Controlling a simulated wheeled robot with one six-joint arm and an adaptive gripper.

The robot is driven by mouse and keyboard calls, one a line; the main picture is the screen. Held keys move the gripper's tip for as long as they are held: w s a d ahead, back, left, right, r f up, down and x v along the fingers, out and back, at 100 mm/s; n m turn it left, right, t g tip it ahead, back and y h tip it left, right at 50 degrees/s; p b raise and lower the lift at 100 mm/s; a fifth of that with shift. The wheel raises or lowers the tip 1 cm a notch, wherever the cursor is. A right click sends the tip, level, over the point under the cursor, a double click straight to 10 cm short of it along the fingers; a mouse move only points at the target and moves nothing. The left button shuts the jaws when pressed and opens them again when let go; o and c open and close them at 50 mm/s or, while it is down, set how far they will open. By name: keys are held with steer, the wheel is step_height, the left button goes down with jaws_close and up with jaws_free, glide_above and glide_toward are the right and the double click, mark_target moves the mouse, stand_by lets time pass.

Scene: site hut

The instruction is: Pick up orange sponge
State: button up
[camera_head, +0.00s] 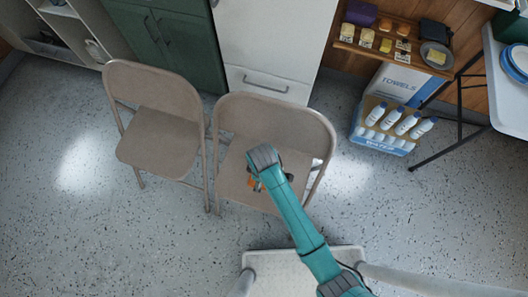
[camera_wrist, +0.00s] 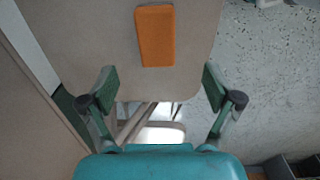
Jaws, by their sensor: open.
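The orange sponge (camera_wrist: 155,36) lies flat on the beige seat (camera_wrist: 205,20) of a folding chair, near the seat's edge in the wrist view. In the head view only a small orange part of the sponge (camera_head: 252,182) shows beside my gripper (camera_head: 256,184), which hides the rest. My gripper also shows in the wrist view (camera_wrist: 159,82), with its two fingers spread wide and nothing between them. The sponge lies beyond the fingertips in that view, apart from them.
The chair's backrest (camera_head: 275,112) rises behind the seat. A second folding chair (camera_head: 160,140) stands close on the left. A water pack with bottles (camera_head: 385,132) and a table (camera_head: 505,95) stand at the right. Speckled floor (camera_head: 100,240) is clear at the lower left.

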steer(key=shift+w+a+f, duration=0.1)
steer(key=shift+w+f, duration=0.05)
steer(key=shift+f, duration=1.55)
steer(key=shift+w+a+f, duration=0.1)
steer(key=shift+w+f, duration=0.1)
steer(key=shift+f, duration=1.55)
steer(key=shift+w+a+f, duration=0.1)
steer(key=shift+w+f, duration=0.05)
steer(key=shift+f, duration=1.55)
steer(key=c, duration=1)
